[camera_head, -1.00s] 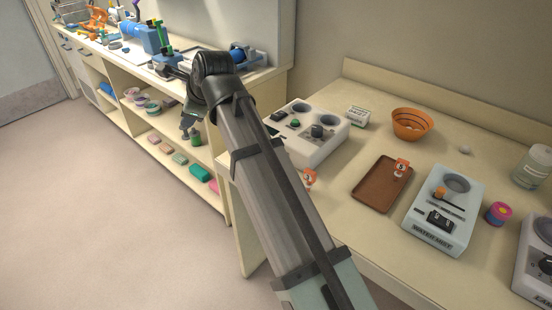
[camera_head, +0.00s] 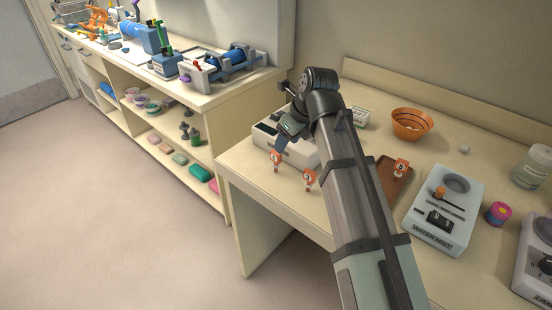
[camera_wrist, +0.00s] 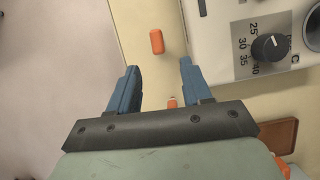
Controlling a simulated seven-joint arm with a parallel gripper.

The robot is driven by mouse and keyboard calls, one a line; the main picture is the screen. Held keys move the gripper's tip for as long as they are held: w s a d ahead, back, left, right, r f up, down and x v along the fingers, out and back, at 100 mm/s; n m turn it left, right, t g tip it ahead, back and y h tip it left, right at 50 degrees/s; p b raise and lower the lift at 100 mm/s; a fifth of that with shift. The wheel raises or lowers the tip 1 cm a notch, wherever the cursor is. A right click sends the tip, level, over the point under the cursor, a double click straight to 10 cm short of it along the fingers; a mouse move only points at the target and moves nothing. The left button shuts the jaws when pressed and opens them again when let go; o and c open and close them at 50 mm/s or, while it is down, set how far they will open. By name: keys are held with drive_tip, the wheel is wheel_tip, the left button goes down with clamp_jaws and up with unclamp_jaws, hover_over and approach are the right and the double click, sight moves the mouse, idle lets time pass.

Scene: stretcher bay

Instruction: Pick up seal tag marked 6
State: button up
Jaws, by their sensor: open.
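Three small orange seal tags with white faces show in the head view. One tag (camera_head: 276,160) stands below my gripper (camera_head: 281,143), near the left edge of the right-hand table. A second tag (camera_head: 309,180) stands nearer the front edge, and a third (camera_head: 401,168) is on the brown tray (camera_head: 392,194). The marks are too small to read surely, so I cannot tell which is 6. In the wrist view my gripper (camera_wrist: 159,66) is open and empty. One orange tag (camera_wrist: 156,40) lies just beyond its fingertips; another (camera_wrist: 172,102) is partly hidden behind the gripper body.
A white device with a dial (camera_wrist: 267,47) stands close to the right finger. The table's left edge is near the tags.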

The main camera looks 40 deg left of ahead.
sight(274, 160)
drive_tip(key=x, duration=0.6)
drive_tip(key=shift+a, duration=0.1)
drive_tip(key=shift+a+x, duration=0.15)
drive_tip(key=shift+x, duration=1.2)
drive_tip(key=shift+a+x, duration=0.1)
drive_tip(key=shift+x, duration=1.25)
drive_tip(key=shift+r, duration=0.1)
clamp_jaws()
